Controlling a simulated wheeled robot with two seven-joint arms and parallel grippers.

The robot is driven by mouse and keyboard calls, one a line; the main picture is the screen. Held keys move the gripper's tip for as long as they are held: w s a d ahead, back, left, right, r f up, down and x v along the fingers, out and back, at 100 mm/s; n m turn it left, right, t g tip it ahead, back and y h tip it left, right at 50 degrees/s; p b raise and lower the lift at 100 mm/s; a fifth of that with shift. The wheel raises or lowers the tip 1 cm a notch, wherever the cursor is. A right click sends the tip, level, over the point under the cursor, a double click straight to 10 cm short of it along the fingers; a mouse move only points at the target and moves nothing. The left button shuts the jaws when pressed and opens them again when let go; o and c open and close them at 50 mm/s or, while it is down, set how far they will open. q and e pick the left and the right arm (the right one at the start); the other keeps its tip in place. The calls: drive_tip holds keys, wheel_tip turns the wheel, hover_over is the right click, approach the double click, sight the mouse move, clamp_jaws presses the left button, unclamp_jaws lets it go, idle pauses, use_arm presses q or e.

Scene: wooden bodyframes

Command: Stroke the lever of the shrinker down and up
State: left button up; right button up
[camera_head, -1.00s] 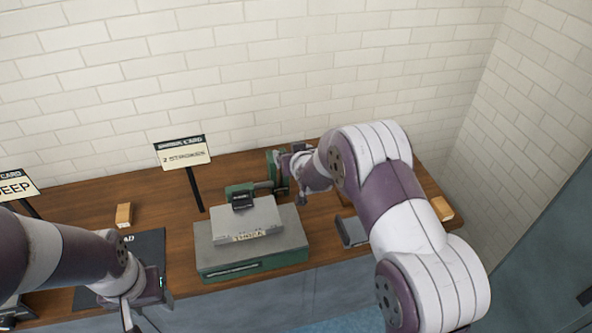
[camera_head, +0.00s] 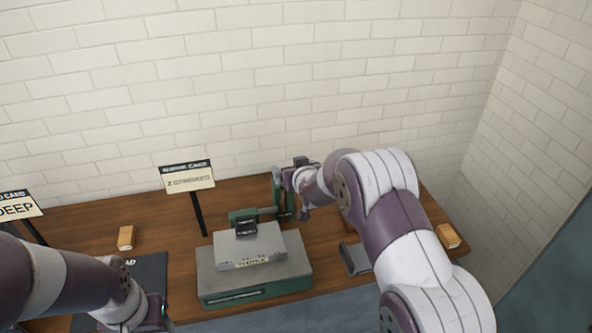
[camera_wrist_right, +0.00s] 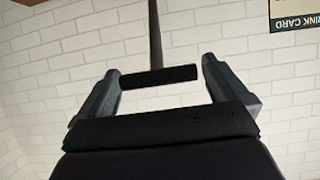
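The shrinker stands on the bench in the head view, with a grey base (camera_head: 225,282), a lighter grey block on top and green parts behind. In the right wrist view the lever is a thin dark rod (camera_wrist_right: 155,35) ending in a black crossbar handle (camera_wrist_right: 158,77). My right gripper (camera_wrist_right: 160,66) has its fingers spread, with the handle across the gap between them; firm contact cannot be told. In the head view my right gripper (camera_head: 288,180) is behind the shrinker, partly hidden by my arm. My left gripper (camera_head: 150,316) is at the lower left, its fingertips cut off.
A shrink card on a black post (camera_head: 190,178) stands left of the shrinker. Another card (camera_head: 15,207) stands at far left. Small wooden blocks lie at the left (camera_head: 125,237) and right (camera_head: 448,236). A dark mat (camera_head: 150,272) lies at left. A tiled wall closes the back.

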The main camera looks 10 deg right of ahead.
drive_tip(key=b+v, duration=0.5)
drive_tip(key=v, duration=0.7)
drive_tip(key=shift+s+r, duration=0.2)
drive_tip(key=shift+s, duration=0.1)
